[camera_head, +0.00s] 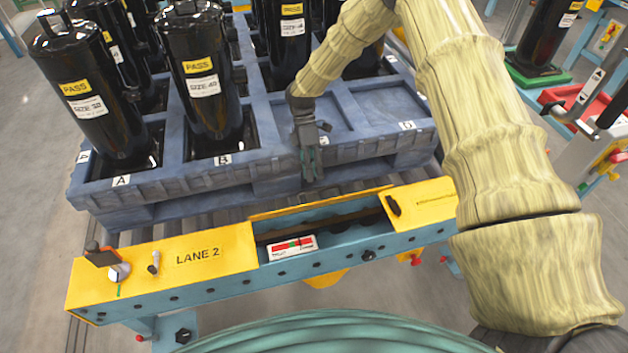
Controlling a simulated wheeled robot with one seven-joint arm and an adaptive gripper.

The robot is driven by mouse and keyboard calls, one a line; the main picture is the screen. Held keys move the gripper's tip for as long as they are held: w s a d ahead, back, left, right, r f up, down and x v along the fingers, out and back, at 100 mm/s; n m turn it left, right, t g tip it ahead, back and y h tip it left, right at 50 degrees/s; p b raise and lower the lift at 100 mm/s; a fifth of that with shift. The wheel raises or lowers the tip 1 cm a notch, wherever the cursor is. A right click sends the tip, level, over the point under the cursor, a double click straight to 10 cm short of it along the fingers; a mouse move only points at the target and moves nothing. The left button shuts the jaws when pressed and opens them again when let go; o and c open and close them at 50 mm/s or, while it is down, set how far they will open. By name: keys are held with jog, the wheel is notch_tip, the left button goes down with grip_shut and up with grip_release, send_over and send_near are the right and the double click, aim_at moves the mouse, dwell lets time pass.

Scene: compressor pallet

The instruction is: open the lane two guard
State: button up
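The yellow lane 2 housing (200,251), marked "LANE 2", runs along the front of the conveyor on a teal beam. At its middle is an open recess holding a dark bar and a red, green and white label (292,246). A narrow yellow strip (320,203) edges the back of the recess; I cannot tell which piece is the guard. A lever with a dark and orange handle (103,256) stands at the left end, and a black knob (393,206) is right of the recess. My gripper (311,168) hangs beyond the recess, by the pallet's front edge. Its finger gap is unclear.
A blue pallet (240,176) carries several black compressors labelled PASS (205,85); its front right bays are empty. My arm crosses the right side. At far right are a red bin (572,100) and another black cylinder (545,40) on a green base.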

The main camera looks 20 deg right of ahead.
jog(key=v, duration=0.8)
jog(key=shift+s+r, duration=0.1)
jog(key=shift+r, duration=0.05)
